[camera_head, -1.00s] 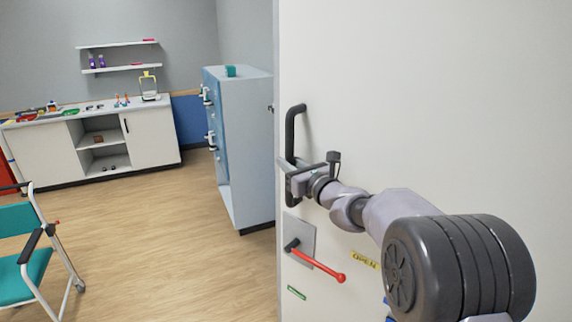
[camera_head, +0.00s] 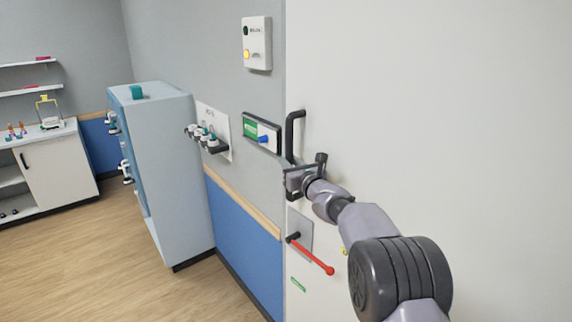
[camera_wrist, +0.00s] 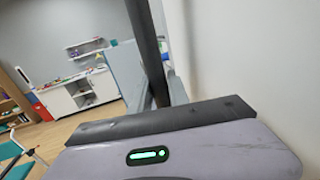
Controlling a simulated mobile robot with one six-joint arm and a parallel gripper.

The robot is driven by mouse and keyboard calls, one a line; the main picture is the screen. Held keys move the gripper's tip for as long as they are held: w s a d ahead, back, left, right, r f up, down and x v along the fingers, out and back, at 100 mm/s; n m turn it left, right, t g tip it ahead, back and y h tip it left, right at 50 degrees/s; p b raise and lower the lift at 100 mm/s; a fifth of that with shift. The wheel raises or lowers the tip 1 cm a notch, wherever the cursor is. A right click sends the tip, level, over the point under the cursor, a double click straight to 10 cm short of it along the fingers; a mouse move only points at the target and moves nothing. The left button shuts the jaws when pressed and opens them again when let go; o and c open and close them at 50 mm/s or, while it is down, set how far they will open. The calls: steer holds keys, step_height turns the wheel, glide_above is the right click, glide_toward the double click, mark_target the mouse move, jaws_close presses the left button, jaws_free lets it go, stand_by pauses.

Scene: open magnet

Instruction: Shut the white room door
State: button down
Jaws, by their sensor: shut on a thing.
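The white room door (camera_head: 440,110) fills the right of the head view. Its dark vertical pull handle (camera_head: 290,128) stands near the door's left edge. My gripper (camera_head: 296,180) is shut on the lower part of this handle. In the wrist view the handle (camera_wrist: 146,48) rises as a dark bar from between my fingers, with the door's pale face (camera_wrist: 245,60) at the right. Below the handle is a red lever (camera_head: 313,256) on a grey plate, angled down to the right. The head view does not show clearly whether the door's edge touches a frame.
A light blue cabinet (camera_head: 165,150) stands left of the door against the wall. Between them are a rack of hooks (camera_head: 208,138), a wall panel with a blue knob (camera_head: 262,135) and a switch box (camera_head: 257,43). Wood floor (camera_head: 90,255) is open at the lower left.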

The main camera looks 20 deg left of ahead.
steer(key=shift+w+d+f+h, duration=0.25)
steer(key=shift+w+d, duration=0.2)
steer(key=shift+w, duration=0.25)
steer(key=shift+r, duration=0.2)
steer(key=c, duration=1.3)
jaws_free()
steer(key=shift+d+r, duration=0.1)
steer(key=shift+o, duration=0.2)
steer(key=b+v, duration=0.2)
steer(key=v, duration=1.5)
steer(key=shift+s+b, duration=0.25)
steer(key=shift+b, duration=0.15)
